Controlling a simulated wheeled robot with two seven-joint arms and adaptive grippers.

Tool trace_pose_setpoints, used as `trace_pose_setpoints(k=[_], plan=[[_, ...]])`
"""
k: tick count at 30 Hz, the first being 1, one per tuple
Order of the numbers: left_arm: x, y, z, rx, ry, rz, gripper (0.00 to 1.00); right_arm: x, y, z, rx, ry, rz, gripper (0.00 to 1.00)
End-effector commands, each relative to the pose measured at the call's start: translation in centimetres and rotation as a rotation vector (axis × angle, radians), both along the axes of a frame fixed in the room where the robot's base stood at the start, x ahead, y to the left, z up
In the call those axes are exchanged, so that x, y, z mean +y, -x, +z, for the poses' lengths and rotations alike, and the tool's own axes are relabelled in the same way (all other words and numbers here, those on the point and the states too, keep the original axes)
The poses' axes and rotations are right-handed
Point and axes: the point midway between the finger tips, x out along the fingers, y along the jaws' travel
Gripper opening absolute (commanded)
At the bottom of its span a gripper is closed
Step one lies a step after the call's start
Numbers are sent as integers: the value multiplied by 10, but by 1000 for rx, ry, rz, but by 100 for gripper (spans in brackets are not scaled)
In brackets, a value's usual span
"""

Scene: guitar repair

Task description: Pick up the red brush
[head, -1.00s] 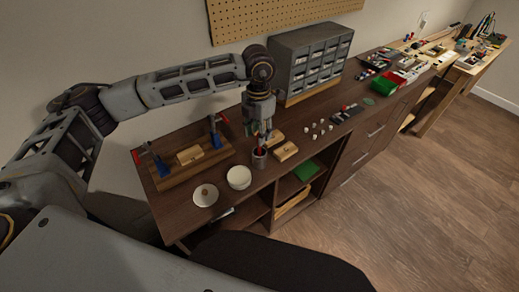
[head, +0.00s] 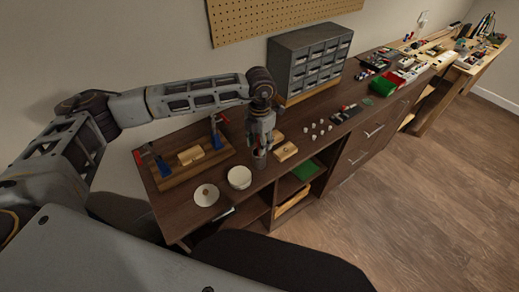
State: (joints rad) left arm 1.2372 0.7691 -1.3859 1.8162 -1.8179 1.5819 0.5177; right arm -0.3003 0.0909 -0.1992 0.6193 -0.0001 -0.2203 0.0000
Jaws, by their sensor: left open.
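My left gripper (head: 260,142) points straight down over a small grey cup (head: 260,160) on the dark brown workbench (head: 300,150). Its fingers are open and reach down to the cup's rim, and they cover the cup's mouth. I cannot make out the red brush now; the gripper hides whatever stands in the cup. I cannot tell whether the fingers touch anything. My right gripper does not show.
A white bowl (head: 239,177) and a round white lid (head: 206,195) stand just left of the cup. A wooden block (head: 285,151) lies close on its right. A clamped wooden board (head: 180,171) is at left, and a grey drawer cabinet (head: 308,59) stands behind.

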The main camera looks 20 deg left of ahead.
Motion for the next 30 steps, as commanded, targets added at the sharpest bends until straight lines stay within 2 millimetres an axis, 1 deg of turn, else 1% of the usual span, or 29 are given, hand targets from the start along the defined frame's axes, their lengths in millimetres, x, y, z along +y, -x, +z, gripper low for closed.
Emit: trace_pose_setpoints(k=[1, 3, 8, 14, 22, 23, 30], plan=[[0, 0, -4, 1, 0, 0, 40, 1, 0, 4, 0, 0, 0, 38], [0, 0, -12, 2, 0, 1, 40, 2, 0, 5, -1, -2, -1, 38], [0, 0, -22, 0, 1, 1, 40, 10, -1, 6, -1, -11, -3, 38], [0, 0, -24, 0, 0, 0, 40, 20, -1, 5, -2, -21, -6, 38], [0, 0, -24, 0, 0, 0, 40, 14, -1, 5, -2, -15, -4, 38], [0, 0, -24, 0, 0, 0, 38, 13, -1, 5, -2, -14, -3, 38], [0, 0, -24, 0, 0, 0, 7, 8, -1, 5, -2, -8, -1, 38]])
